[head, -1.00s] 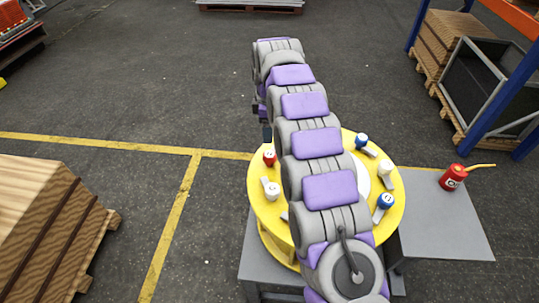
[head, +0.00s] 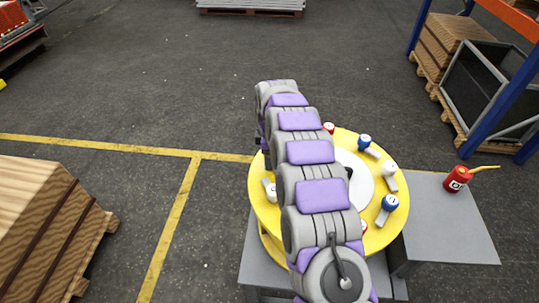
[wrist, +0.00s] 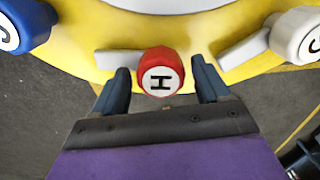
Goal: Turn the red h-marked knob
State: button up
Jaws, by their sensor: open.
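The red knob marked H (wrist: 160,72) is in the middle of the wrist view, at the edge of the yellow round table. A grey lever lies to its left. My gripper (wrist: 160,76) is open, one dark finger on each side of the knob, with visible gaps. I cannot tell how far the fingers are above the table. In the head view my arm hides the gripper. Red knobs show there at the far rim (head: 328,127) and near side (head: 364,227); I cannot tell whether either is the H knob.
In the wrist view a blue knob (wrist: 22,28) stands left and a white knob (wrist: 298,35) right. The yellow table (head: 257,212) carries several knobs with levers. A red can (head: 458,180) stands on the grey side table (head: 450,230). Wooden crates (head: 45,225) stand left.

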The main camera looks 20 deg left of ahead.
jog(key=shift+d, duration=0.1)
jog(key=shift+d+r, duration=0.15)
jog(key=shift+d, duration=0.05)
jog(key=c, duration=0.4)
jog(key=shift+a, duration=0.1)
jog(key=c, duration=0.6)
jog(key=shift+c, duration=0.2)
